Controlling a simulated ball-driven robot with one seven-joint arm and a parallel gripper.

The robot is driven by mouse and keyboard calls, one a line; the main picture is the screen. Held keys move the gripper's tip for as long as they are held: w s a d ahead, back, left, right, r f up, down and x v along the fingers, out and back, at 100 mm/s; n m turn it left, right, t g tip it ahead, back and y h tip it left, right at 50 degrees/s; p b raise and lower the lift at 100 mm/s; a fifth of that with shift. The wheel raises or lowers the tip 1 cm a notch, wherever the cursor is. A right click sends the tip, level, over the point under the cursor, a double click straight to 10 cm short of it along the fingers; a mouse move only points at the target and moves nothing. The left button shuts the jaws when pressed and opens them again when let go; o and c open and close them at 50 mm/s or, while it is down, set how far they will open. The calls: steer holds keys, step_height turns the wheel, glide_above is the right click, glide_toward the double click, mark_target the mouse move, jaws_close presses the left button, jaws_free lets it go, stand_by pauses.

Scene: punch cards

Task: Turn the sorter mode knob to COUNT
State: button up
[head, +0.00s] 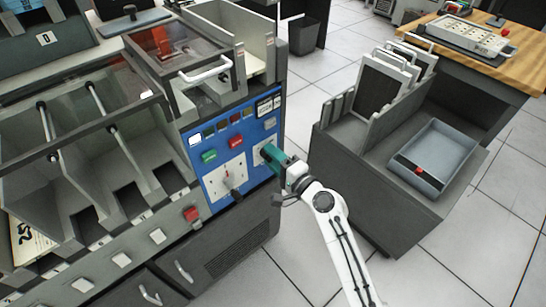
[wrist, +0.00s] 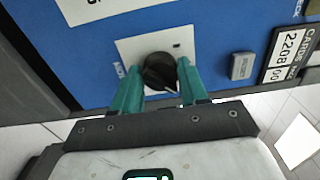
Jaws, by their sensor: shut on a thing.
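My gripper (head: 269,152) reaches the right end of the sorter's blue control panel (head: 213,181) in the head view. In the wrist view my gripper (wrist: 159,66) has its two green fingers on either side of a round black knob (wrist: 160,73), closed on it. The knob sits on a white plate (wrist: 130,47), with small dark marks and a partly readable label at its left. A second knob (head: 235,193) on a larger white plate stands lower left on the panel, apart from my gripper.
Near the gripped knob are a grey button (wrist: 242,66) and a card counter (wrist: 288,52). Green (head: 209,156) and red (head: 236,141) buttons sit left on the panel. A grey cart with a blue tray (head: 463,150) stands to the right; tiled floor lies between.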

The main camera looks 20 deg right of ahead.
steer(key=o, duration=1.1)
steer(key=shift+c, duration=0.2)
steer(key=v, duration=1)
steer(key=shift+s+d, duration=0.15)
steer(key=shift+s, duration=0.25)
